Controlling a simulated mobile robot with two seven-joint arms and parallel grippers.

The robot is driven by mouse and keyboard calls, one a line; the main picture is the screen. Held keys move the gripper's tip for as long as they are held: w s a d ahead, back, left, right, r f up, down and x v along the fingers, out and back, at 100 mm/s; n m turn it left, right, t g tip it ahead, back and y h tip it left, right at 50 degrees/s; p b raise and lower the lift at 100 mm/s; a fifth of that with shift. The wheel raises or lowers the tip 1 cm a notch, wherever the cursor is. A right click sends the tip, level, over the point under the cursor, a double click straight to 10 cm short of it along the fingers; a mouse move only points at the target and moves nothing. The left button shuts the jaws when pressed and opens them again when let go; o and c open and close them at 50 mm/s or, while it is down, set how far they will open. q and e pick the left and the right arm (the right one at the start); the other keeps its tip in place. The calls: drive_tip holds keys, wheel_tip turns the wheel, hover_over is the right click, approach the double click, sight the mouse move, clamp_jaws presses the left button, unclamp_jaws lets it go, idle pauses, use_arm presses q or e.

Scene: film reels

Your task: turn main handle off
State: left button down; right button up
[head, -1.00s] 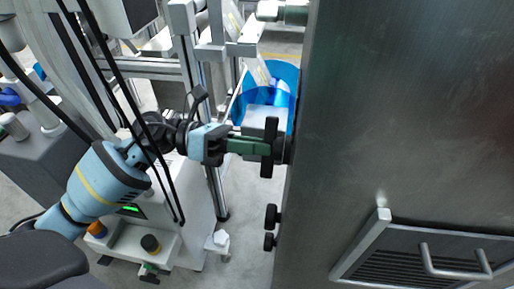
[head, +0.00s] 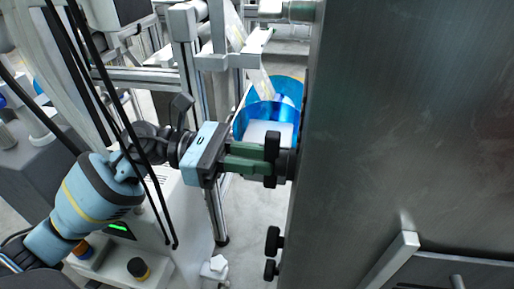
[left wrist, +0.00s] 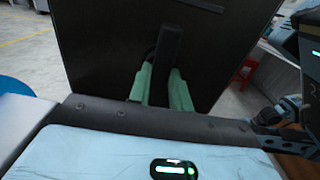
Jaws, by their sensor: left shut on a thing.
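The main handle (head: 272,158) is a black bar on a round dark hub, on the left side of the tall metal cabinet (head: 400,110). It looks upright in the head view. My left gripper (head: 266,161) reaches it from the left with its green fingers. In the left wrist view the black handle (left wrist: 168,62) stands between the two green fingers (left wrist: 162,84), which are closed around it. Its far end and the exact contact are partly hidden. My right gripper is not seen.
Two smaller black knobs (head: 272,241) sit below the handle on the cabinet's edge. A blue reel (head: 262,105) and metal framing (head: 190,70) stand close behind my gripper. A white machine (head: 150,225) is below my left arm. Grey floor shows between them.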

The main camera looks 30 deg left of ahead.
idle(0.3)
use_arm(q)
drive_tip(key=c, duration=1.5)
unclamp_jaws()
drive_tip(key=shift+o, duration=1.1)
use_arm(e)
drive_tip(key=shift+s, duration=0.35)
use_arm(q)
drive_tip(key=v, duration=0.7)
drive_tip(key=shift+s+a+p, duration=0.2)
drive_tip(key=shift+a+p, duration=0.2)
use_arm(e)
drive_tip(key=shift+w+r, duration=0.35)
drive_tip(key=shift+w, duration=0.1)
use_arm(q)
drive_tip(key=shift+r, duration=0.15)
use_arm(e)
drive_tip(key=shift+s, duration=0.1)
